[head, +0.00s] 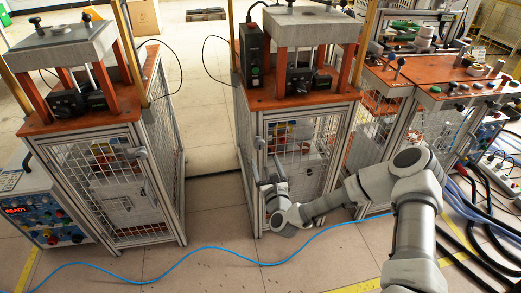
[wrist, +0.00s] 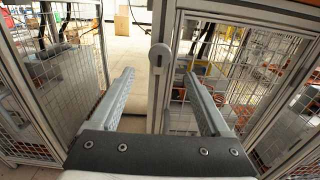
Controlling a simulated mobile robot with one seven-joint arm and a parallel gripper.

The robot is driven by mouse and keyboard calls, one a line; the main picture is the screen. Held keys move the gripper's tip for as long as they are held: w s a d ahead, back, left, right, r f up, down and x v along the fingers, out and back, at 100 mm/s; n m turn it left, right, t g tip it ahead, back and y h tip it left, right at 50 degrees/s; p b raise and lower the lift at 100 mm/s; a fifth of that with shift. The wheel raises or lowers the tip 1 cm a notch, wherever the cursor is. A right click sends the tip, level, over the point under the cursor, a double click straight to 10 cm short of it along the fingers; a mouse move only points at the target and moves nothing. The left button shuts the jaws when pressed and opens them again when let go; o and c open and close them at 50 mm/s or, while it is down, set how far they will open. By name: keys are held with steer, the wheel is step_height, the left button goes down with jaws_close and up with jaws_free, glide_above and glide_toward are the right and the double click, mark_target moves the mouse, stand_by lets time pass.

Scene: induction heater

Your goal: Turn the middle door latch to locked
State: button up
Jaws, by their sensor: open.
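The middle door latch (wrist: 160,54) is a small grey rounded piece on the aluminium post of the middle cage. In the wrist view it appears upright, between and just beyond my fingertips. In the head view the latch (head: 260,143) sits at the left edge of the mesh door (head: 305,160). My gripper (head: 266,170) is just below it in that view, in front of the door. In the wrist view my gripper (wrist: 158,76) is open, with one finger on each side of the post and nothing between them. I cannot tell whether the fingers touch anything.
A similar cage (head: 108,185) stands to the left, with its own latch (head: 137,153). Open floor (head: 205,150) lies between the two cages. A further workstation (head: 440,90) is at the right. A blue hose (head: 200,250) runs across the floor in front, and cables (head: 470,225) lie at the right.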

mark_target(260, 146)
steer(key=b+x, duration=0.1)
steer(key=x, duration=0.7)
steer(key=shift+w+a, duration=0.1)
steer(key=shift+w, duration=0.1)
steer(key=shift+f, duration=0.1)
jaws_close()
